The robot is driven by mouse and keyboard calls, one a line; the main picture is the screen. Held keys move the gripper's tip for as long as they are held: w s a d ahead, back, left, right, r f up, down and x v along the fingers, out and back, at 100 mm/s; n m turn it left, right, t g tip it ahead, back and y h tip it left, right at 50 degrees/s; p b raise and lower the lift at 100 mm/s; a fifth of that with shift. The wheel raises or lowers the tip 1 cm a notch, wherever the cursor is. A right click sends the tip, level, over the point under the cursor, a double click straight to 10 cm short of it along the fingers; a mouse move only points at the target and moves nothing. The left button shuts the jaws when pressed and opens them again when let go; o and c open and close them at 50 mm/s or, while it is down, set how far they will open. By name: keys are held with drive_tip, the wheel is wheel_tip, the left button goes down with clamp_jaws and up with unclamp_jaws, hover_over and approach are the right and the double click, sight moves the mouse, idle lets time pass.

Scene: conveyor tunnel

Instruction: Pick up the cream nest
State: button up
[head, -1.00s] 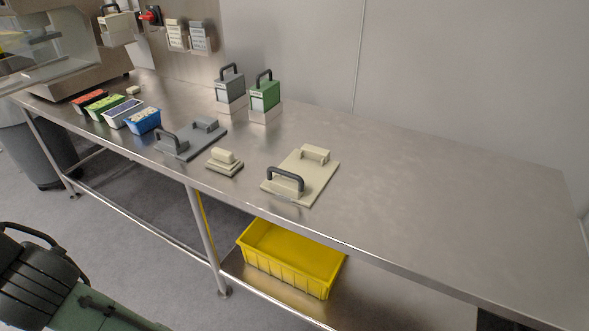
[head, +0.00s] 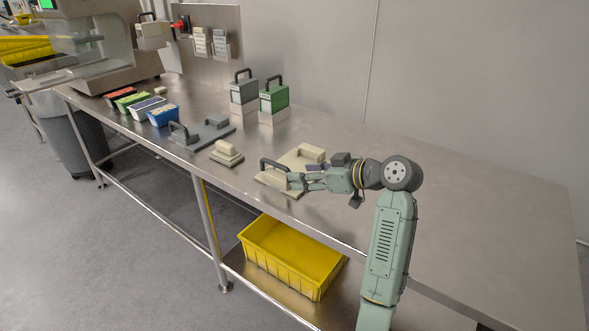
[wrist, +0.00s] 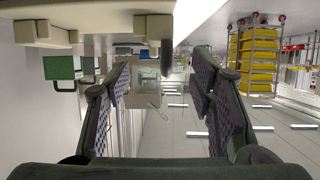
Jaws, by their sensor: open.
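The cream nest (head: 267,181) is a flat cream plate with a dark arched handle (head: 274,164) at its left and a cream block (head: 311,151) at its back right. It lies on the steel bench near the front edge. My gripper (head: 291,181) is level with it, with its fingers pointing left and hiding part of the plate. In the wrist view my gripper (wrist: 157,80) is open, with nothing between its fingers. A cream part, likely the nest (wrist: 105,6), shows at the top left there. Whether the fingers touch it is unclear.
A small cream piece (head: 227,157) and a grey nest (head: 207,135) lie to the left. Green (head: 273,98) and grey (head: 243,91) handled boxes stand behind. Several coloured tubs stand farther left. A yellow bin (head: 290,256) is on the lower shelf. The bench's right side is clear.

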sight(279, 175)
drive_tip(key=x, duration=0.4)
drive_tip(key=shift+p, duration=0.4)
drive_tip(key=p+x, duration=0.1)
drive_tip(key=x, duration=0.4)
drive_tip(key=shift+f+p, duration=0.3)
drive_tip(key=shift+p, duration=0.1)
drive_tip(key=shift+d, duration=0.1)
drive_tip(key=shift+s, duration=0.1)
drive_tip(key=shift+c, duration=0.2)
clamp_jaws()
drive_tip(key=shift+r, duration=0.15)
